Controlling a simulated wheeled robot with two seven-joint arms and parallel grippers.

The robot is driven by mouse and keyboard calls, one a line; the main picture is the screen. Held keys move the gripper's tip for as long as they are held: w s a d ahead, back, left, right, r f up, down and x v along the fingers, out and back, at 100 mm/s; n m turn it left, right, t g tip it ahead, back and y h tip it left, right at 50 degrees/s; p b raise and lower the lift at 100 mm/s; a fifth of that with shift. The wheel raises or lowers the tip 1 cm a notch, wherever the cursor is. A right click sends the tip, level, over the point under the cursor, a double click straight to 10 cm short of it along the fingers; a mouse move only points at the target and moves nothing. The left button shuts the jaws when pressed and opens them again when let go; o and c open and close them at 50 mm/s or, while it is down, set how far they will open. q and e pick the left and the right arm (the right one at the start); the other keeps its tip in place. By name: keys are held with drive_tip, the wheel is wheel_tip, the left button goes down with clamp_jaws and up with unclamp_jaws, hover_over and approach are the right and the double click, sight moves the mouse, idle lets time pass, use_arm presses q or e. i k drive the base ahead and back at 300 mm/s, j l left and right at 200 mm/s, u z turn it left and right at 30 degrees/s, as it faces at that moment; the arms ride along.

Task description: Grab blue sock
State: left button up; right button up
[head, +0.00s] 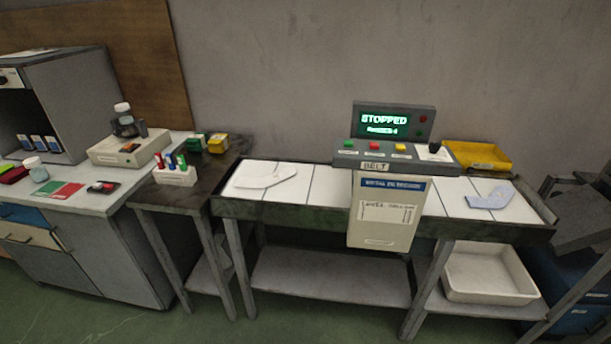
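A pale blue sock (490,198) lies flat on the right end of the white-topped conveyor belt (434,204). A white, flat sock-like shape (265,177) lies on the left part of the belt. Neither gripper shows in the head view, and nothing is seen touching the blue sock.
A control box with a green "STOPPED" screen (383,121) and buttons stands over the belt's middle. A yellow tray (476,154) sits behind the right end. A white bin (488,275) is on the shelf below. A dark table with marker pens (175,172) stands left. Open floor lies in front.

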sight(499, 197)
drive_tip(key=l+z, duration=0.1)
drive_tip(key=z, duration=0.3)
drive_tip(key=i+z, duration=0.1)
drive_tip(key=z, duration=0.3)
drive_tip(key=l+z, duration=0.1)
drive_tip(key=z, duration=0.35)
drive_tip(key=i+l+u, duration=0.5)
drive_tip(key=i+l, duration=1.15)
drive_tip(key=l, duration=0.15)
